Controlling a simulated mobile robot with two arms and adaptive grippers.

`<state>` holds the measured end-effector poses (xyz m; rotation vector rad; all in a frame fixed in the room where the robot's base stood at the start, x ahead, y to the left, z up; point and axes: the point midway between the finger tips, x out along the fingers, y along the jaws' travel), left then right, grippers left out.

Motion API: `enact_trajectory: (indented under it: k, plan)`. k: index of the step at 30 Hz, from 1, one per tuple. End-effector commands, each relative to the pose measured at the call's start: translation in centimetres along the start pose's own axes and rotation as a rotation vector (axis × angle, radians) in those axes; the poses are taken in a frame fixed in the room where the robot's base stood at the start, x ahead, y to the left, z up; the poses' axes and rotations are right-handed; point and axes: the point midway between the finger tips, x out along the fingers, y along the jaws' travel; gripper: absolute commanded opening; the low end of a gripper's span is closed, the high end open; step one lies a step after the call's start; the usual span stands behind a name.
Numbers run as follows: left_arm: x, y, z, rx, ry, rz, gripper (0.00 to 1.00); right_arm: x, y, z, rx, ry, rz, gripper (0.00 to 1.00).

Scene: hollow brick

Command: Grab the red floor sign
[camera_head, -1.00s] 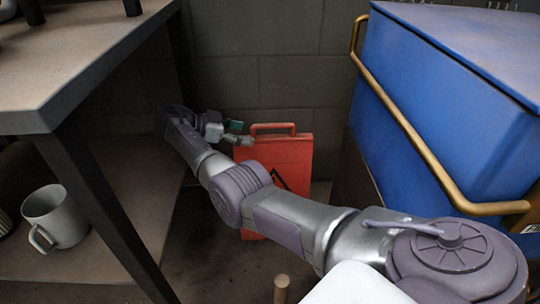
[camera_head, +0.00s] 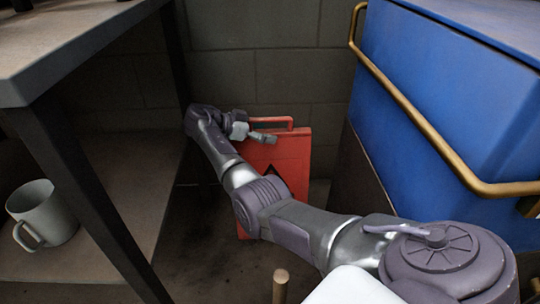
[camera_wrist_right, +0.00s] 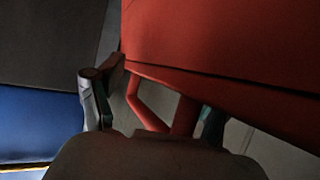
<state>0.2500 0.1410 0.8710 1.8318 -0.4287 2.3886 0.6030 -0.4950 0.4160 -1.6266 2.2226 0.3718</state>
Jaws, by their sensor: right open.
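The red floor sign (camera_head: 292,150) stands upright on the floor against the block wall, with a loop handle at its top and a dark triangle on its front. My right gripper (camera_head: 262,136) is at the sign's upper left, near the handle. In the right wrist view the gripper is open, one finger (camera_wrist_right: 103,88) on the left and the other mostly hidden at right. The sign's handle (camera_wrist_right: 150,112) lies between the fingers, and the red panel (camera_wrist_right: 230,40) fills the upper right. Whether a finger touches it I cannot tell. My left gripper is not in view.
A blue bin (camera_head: 440,100) with a brass rail (camera_head: 420,120) stands on the right. A workbench (camera_head: 70,40) with a dark leg and a lower shelf is on the left. A grey mug (camera_head: 42,214) sits on that shelf. The floor between is narrow.

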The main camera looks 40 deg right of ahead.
Motion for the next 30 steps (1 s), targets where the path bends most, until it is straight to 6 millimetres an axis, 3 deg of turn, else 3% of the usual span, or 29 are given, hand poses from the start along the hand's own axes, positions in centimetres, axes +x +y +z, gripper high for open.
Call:
enact_trajectory:
  k: [2, 14, 30]
  plan:
    - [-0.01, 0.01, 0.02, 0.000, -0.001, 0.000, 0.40, -0.03, 0.00, 0.01, 0.000, 0.000, 0.000, 0.66]
    - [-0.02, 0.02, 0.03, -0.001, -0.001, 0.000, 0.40, -0.04, 0.00, 0.07, -0.001, -0.001, 0.000, 0.00]
    - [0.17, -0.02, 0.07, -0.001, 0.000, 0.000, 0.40, -0.18, 0.00, -0.13, 0.001, -0.001, -0.002, 0.00]
